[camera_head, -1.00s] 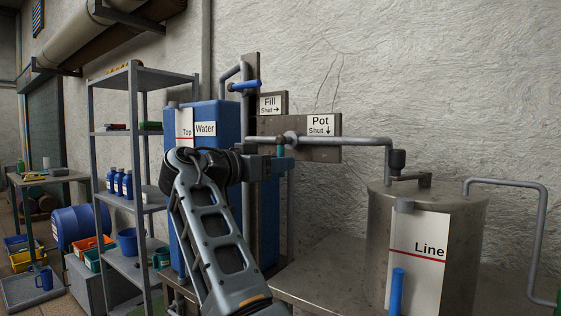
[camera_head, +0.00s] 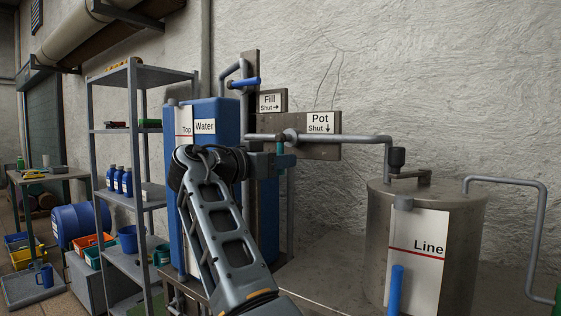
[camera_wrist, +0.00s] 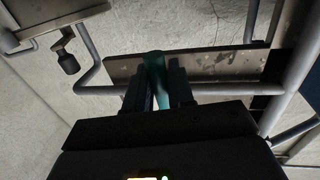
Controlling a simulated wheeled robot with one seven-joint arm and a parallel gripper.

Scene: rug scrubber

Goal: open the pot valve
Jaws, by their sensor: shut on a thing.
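The pot valve's teal handle (camera_head: 281,148) hangs down from the grey pipe beside the sign (camera_head: 320,123) reading "Pot" and "Shut" with a down arrow. My gripper (camera_head: 276,164) is at the handle in the head view and partly hides it. In the wrist view, the teal handle (camera_wrist: 155,66) lies between the two dark fingers of my gripper (camera_wrist: 158,88), which are shut on it. The pipe (camera_head: 350,139) runs right from the valve to the metal pot (camera_head: 377,235), which carries a white "Line" plate.
A blue water tank (camera_head: 220,112) stands behind my arm. The fill valve's blue lever (camera_head: 246,83) is above, near the "Fill" sign (camera_head: 270,102). A grey shelf (camera_head: 150,74) with blue bottles stands at left. The bench between tank and pot has bare room.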

